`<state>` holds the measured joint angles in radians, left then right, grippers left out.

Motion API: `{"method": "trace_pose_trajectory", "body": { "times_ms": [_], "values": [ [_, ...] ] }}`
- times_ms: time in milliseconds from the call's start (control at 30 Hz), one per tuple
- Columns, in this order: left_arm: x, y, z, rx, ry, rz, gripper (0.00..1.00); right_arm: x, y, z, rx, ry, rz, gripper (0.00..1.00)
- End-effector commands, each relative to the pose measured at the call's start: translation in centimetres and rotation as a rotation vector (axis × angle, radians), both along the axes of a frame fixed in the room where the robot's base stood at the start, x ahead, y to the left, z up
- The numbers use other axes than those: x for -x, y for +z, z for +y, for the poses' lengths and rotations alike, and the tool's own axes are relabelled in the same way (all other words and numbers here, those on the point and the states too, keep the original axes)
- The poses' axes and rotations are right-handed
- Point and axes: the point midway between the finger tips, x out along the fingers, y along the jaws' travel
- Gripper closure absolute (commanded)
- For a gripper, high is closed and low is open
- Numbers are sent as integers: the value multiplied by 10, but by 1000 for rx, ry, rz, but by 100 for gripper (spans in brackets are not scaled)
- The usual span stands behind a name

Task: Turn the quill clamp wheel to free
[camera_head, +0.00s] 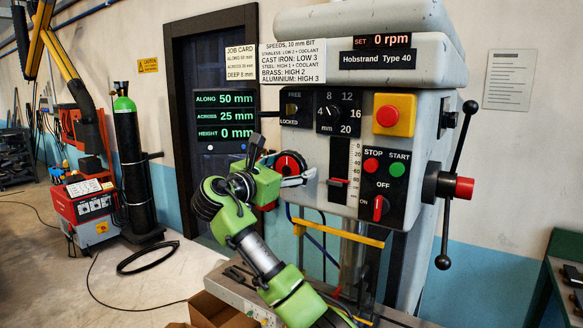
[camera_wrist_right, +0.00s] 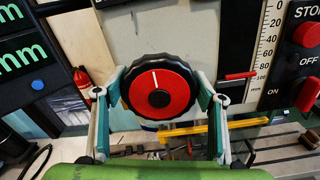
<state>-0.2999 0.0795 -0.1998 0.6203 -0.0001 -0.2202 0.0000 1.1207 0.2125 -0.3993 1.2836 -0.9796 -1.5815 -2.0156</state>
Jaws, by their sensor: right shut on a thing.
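The quill clamp wheel is black with a ribbed rim and a red face; it shows on the machine's front in the head view (camera_head: 289,163) and large in the wrist view (camera_wrist_right: 160,88). A white line on its face points up, slightly left, in the wrist view. My right gripper (camera_wrist_right: 161,92) has one finger on each side of the wheel and is shut on its rim. In the head view the gripper (camera_head: 280,166) partly hides the wheel. The plate with FREE and LOCKED marks (camera_head: 292,107) is above the wheel. My left gripper is not in view.
Right of the wheel are a depth scale (camera_head: 354,165) and the STOP/START panel (camera_head: 385,172). A yellow bar (camera_head: 340,231) runs below the wheel. A lever with black knobs (camera_head: 456,186) sticks out at the machine's right.

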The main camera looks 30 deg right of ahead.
Motion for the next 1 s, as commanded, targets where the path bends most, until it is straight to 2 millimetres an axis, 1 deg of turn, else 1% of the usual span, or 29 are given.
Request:
{"method": "trace_pose_trajectory", "body": {
  "times_ms": [333,367,400,767,867,967,1000],
  "values": [
    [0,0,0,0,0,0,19,0,-3,0,1,-1,11,58],
    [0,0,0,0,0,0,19,0,-3,0,1,-1,11,29],
    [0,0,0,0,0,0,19,0,-2,0,1,-1,11,19],
    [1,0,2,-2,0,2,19,0,-1,1,0,0,5,19],
    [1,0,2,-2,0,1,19,2,-1,8,0,1,5,19],
    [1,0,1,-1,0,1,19,8,-1,22,0,2,3,19],
    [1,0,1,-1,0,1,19,11,-1,30,0,2,3,19]
  ]
}}
